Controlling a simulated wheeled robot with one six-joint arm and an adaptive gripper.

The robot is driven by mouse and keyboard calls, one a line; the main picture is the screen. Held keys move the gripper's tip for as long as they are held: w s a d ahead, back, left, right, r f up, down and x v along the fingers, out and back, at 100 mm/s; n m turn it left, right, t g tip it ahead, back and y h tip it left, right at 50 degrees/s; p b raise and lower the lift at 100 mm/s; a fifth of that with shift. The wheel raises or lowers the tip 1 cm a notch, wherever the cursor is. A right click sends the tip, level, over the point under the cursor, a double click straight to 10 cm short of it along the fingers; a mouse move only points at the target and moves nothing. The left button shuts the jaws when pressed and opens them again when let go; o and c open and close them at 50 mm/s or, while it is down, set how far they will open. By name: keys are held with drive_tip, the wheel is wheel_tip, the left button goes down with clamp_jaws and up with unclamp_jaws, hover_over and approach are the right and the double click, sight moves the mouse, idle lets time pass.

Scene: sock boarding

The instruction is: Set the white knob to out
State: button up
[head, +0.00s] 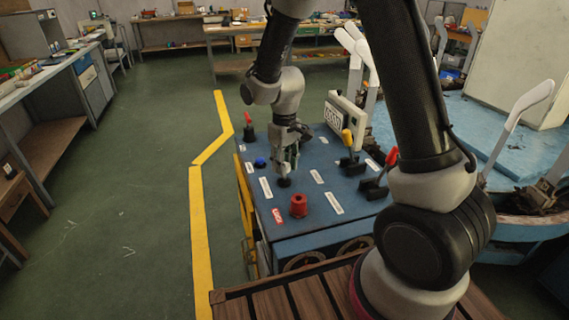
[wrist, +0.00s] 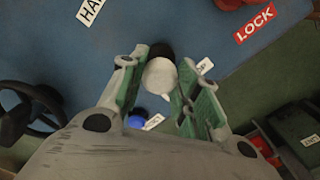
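The white knob (wrist: 160,78) shows in the wrist view as a rounded white cap with a small pointed tip, beside a black part (wrist: 160,50). My gripper (wrist: 160,88) has its two green-padded fingers apart, one on each side of the knob. The left finger looks very close to it; I cannot tell whether it touches. A small white label (wrist: 205,65) beside the knob is partly covered and unreadable.
A red knob (head: 299,206) stands near the gripper, with a red LOCK label (head: 277,216) beside it. A blue button (head: 260,162), a red-topped lever (head: 249,128), a yellow-handled lever (head: 348,142) and a red-handled lever (head: 390,160) also stand on the console.

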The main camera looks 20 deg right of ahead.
clamp_jaws()
drive_tip(key=shift+r, duration=1.5)
drive_tip(key=o, duration=1)
unclamp_jaws()
drive_tip(key=shift+o, duration=0.2)
drive_tip(key=shift+r, duration=0.1)
wheel_tip(320, 180, up, 12)
drive_tip(key=s+d+r+m+t, duration=0.1)
drive_tip(key=s+d+r, duration=0.2)
drive_tip(key=s+d, duration=0.2)
drive_tip(key=s+d+r+m+t, duration=0.2)
drive_tip(key=s+d+r, duration=0.1)
drive_tip(key=s, duration=0.8)
drive_tip(key=s+d+r+m+t, duration=0.1)
drive_tip(key=s+d+r+m, duration=0.1)
drive_tip(key=s+d, duration=0.4)
drive_tip(key=shift+s+d+r, duration=0.35)
drive_tip(key=shift+s+r, duration=0.15)
drive_tip(key=shift+s, duration=0.5)
